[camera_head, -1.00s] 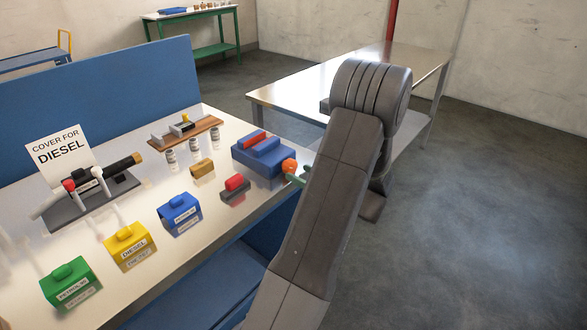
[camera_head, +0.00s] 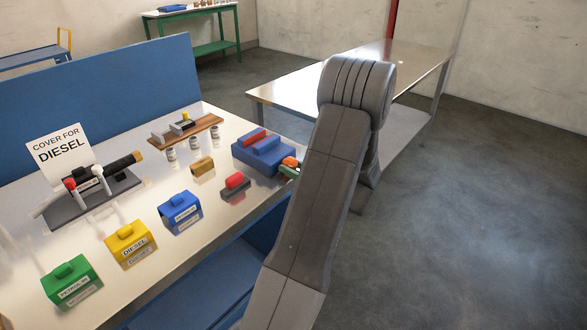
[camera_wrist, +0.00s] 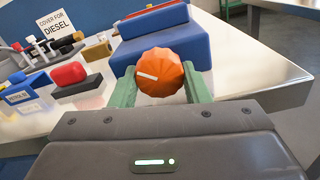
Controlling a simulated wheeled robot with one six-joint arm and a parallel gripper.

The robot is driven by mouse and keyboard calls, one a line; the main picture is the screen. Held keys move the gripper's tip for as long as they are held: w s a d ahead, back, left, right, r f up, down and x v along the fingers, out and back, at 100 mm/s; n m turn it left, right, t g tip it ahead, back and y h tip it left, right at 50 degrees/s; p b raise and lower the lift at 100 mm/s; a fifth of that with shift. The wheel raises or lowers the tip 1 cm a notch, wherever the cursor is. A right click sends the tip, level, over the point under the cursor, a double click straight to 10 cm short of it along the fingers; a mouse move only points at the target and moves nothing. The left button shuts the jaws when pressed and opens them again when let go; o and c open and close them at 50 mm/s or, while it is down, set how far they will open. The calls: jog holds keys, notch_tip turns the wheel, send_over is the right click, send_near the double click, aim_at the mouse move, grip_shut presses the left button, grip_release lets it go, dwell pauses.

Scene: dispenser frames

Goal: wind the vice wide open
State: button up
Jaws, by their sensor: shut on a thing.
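The vice (camera_head: 262,152) is a blue block with a red piece on top, near the right end of the bench. Its orange ribbed knob (camera_head: 290,161) faces my arm. In the wrist view the vice body (camera_wrist: 170,38) fills the upper middle, and the knob (camera_wrist: 160,73) carries a white mark pointing left and slightly up. My gripper (camera_wrist: 159,78) has green fingers on either side of the knob and is shut on it. In the head view my arm hides most of the gripper. The gap between the vice jaws is hard to make out.
A red-and-grey block (camera_head: 235,184) and a brass-coloured block (camera_head: 202,166) lie left of the vice. Blue (camera_head: 180,212), yellow (camera_head: 130,245) and green (camera_head: 71,282) covers stand along the front edge. A bare metal table (camera_head: 330,82) stands behind.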

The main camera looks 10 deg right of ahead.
jog(key=n+b, duration=0.2)
jog(key=b, duration=0.1)
jog(key=shift+f, duration=0.25)
jog(key=shift+r+n+b, duration=0.25)
jog(key=shift+n+b, duration=0.8)
jog(key=shift+n, duration=0.15)
jog(key=o, duration=1)
jog(key=shift+c, duration=0.2)
jog(key=shift+d, duration=0.1)
jog(key=v, duration=1.3)
jog(key=shift+s+d, duration=0.2)
jog(key=shift+s, duration=0.05)
